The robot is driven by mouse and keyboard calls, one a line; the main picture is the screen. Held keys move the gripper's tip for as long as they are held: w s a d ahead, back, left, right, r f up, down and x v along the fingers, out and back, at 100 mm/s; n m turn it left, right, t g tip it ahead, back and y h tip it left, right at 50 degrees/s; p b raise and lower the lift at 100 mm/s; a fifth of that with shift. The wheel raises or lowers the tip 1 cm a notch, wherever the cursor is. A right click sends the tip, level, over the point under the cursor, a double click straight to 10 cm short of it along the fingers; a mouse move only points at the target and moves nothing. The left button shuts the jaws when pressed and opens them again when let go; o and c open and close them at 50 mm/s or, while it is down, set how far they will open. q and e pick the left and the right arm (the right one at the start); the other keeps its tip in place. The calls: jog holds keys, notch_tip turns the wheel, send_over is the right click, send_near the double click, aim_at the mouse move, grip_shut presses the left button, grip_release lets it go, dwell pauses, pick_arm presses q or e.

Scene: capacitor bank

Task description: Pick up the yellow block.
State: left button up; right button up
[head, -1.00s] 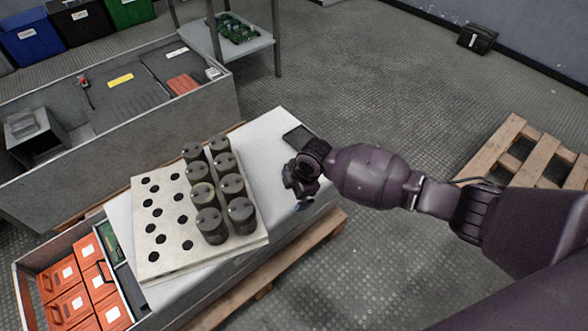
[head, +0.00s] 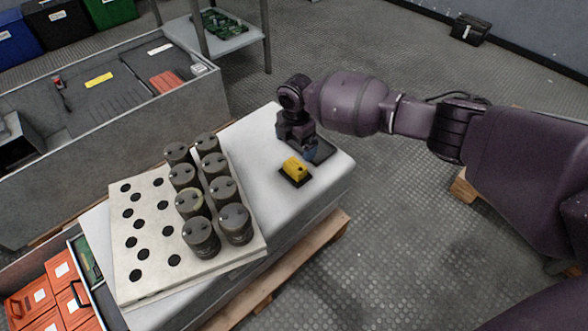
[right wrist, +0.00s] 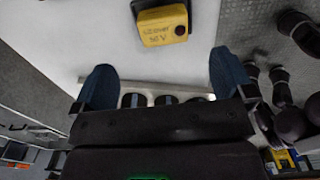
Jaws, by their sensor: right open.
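The yellow block (head: 295,167) sits on a small dark pad (head: 290,180) on the white table top, right of the capacitors. My right gripper (head: 309,153) is just behind and right of the block in the head view, apart from it. In the right wrist view the block (right wrist: 163,26) shows at the top, with dark markings on its face. There the two blue fingertips of my right gripper (right wrist: 165,85) are spread wide with nothing between them, and the block lies beyond them. My left gripper is in neither view.
A pale perforated board (head: 150,240) holds several dark cylindrical capacitors (head: 202,237) left of the block. A grey bin (head: 200,100) stands behind. The table's right front corner is clear.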

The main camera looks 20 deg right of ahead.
aim_at(295, 165)
notch_tip(295, 165, down, 3)
jog(key=shift+r+b, duration=0.1)
jog(key=shift+b, duration=0.2)
jog(key=f, duration=0.1)
jog(key=f+b, duration=0.1)
jog(key=f, duration=0.1)
jog(key=f+b, duration=0.1)
jog(key=f, duration=0.1)
jog(key=shift+s+a+f, duration=0.15)
jog(key=shift+s+f, duration=0.05)
jog(key=shift+s, duration=0.1)
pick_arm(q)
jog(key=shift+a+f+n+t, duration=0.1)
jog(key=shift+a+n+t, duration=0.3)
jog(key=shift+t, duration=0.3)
pick_arm(e)
jog(key=shift+r, duration=0.1)
jog(key=c, duration=1.1)
jog(key=shift+r, duration=0.15)
